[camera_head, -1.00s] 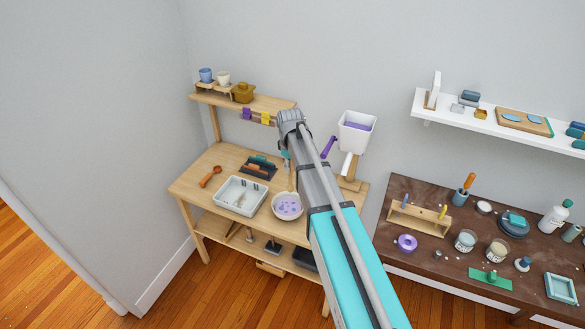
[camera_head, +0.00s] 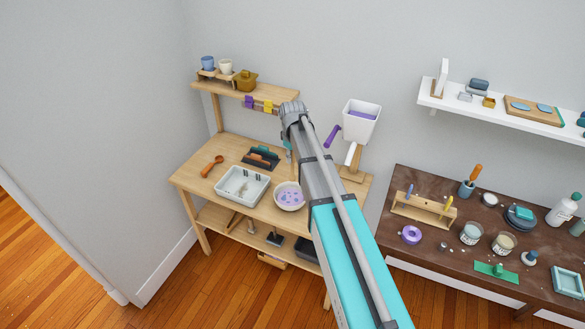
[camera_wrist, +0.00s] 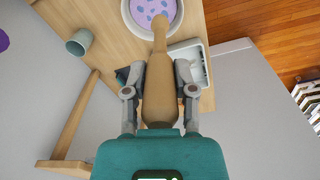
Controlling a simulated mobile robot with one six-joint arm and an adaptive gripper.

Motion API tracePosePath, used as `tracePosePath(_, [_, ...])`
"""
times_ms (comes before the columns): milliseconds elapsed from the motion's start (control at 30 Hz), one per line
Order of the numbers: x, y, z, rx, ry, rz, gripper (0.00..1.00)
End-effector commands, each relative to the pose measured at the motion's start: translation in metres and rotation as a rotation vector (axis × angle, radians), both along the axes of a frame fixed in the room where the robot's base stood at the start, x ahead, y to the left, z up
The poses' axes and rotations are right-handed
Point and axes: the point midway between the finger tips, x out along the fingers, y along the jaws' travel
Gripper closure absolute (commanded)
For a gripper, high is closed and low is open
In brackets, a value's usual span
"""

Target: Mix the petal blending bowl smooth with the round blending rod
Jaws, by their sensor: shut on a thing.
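The petal blending bowl (camera_head: 290,196) is a white round bowl with lilac contents and darker purple spots, on the light wooden bench at the right of a white tray. It also shows at the top of the wrist view (camera_wrist: 128,22), cut off by the frame edge. My gripper (camera_wrist: 158,92) is shut on the tan blending rod (camera_wrist: 160,80), which has a thick handle and a narrower neck. The rod points toward the bowl, and its far end overlaps the bowl in the wrist view. I cannot tell whether it touches the contents. In the head view my arm hides the rod.
The white tray (camera_head: 230,196) is close beside the bowl. An orange spoon (camera_head: 211,166) and a dark rack (camera_head: 248,163) are on the bench. A white hopper (camera_head: 361,123) stands at its back right. A grey-green cup (camera_wrist: 79,42) shows in the wrist view. A brown table (camera_head: 398,240) is at right.

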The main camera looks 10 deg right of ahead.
Motion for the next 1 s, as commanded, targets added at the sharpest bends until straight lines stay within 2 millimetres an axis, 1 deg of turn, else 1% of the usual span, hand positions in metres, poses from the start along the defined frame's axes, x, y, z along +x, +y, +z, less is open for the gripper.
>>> tracePosePath(33, [0.003, 0.000, -0.015, -0.001, -0.010, -0.016, 1.00])
tracePosePath(100, [0.008, 0.000, -0.025, -0.001, -0.027, -0.042, 1.00])
tracePosePath(300, [0.020, 0.001, -0.049, 0.002, -0.072, -0.111, 1.00])
tracePosePath(400, [0.025, 0.001, -0.057, 0.004, -0.088, -0.137, 1.00])
tracePosePath(567, [0.028, 0.000, -0.061, 0.005, -0.101, -0.159, 1.00])
tracePosePath(1000, [0.028, 0.000, -0.061, 0.005, -0.103, -0.162, 1.00])
